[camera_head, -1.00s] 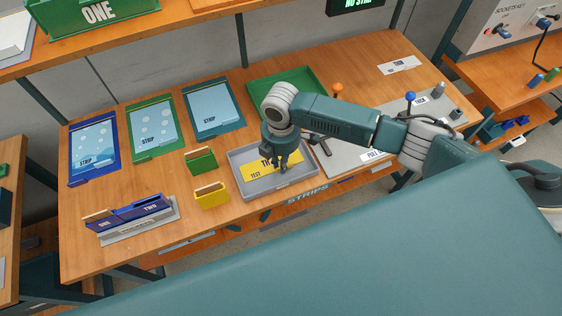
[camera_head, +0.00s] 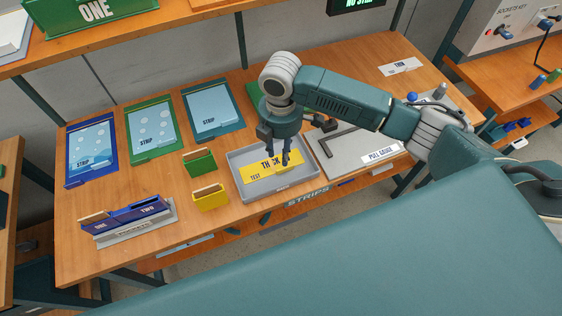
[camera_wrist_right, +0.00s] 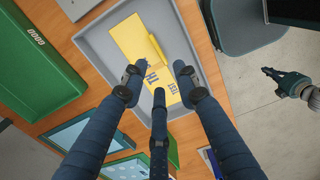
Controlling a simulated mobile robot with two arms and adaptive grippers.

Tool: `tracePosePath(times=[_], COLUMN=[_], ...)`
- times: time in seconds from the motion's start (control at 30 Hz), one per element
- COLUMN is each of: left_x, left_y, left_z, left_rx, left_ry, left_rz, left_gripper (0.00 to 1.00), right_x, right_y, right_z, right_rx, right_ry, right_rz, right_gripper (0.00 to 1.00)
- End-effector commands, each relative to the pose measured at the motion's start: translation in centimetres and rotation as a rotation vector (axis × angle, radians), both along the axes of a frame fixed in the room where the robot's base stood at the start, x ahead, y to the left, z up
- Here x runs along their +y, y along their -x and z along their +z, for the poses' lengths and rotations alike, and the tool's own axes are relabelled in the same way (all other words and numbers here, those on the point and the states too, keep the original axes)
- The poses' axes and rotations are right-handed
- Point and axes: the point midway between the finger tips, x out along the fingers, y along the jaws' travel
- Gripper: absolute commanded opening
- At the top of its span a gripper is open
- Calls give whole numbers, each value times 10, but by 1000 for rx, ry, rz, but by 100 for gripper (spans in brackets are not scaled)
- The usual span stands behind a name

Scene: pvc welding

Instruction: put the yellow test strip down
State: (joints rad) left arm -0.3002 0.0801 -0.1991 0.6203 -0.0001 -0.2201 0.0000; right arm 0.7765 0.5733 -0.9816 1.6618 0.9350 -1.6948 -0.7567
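The yellow test strip (camera_head: 272,168) lies flat in the shallow grey tray (camera_head: 243,192) on the bench. Its raised tab shows in the right wrist view (camera_wrist_right: 155,47). My right gripper (camera_head: 278,162) is above the strip, pointing down. In the wrist view its three dark fingers (camera_wrist_right: 158,85) are spread, with nothing between them, and they hide part of the strip's lettering. My left arm is out of the head view. A gripper, seemingly my left one, shows over the floor at the right of the wrist view (camera_wrist_right: 285,82), small and hard to read.
Yellow (camera_head: 211,199) and green (camera_head: 201,163) holders stand left of the tray, with the blue ticket rack (camera_head: 130,216) farther left. Three strip bins line the back. A green tray (camera_wrist_right: 38,60) lies behind. The pull gauge plate (camera_head: 350,153) is to the right.

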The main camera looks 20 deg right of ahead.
Motion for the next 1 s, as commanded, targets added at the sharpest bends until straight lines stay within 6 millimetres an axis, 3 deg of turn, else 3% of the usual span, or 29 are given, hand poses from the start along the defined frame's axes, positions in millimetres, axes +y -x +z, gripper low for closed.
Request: tracePosePath(times=[0.2, 0.33, 0.87, 1.0], left_x=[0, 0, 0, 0], left_y=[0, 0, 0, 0], left_z=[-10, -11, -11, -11], left_rx=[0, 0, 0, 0], left_ry=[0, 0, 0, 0], left_rz=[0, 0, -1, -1], left_gripper=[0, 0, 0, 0], right_x=[1, 0, 0, 9], right_y=[-1, -1, 0, 7], right_z=[35, 44, 46, 39], right_rx=[-2, 0, 1, -1], right_ry=[-1, 0, 0, -18], right_rz=[0, -1, -1, -8], right_gripper=[30, 30, 30, 30])
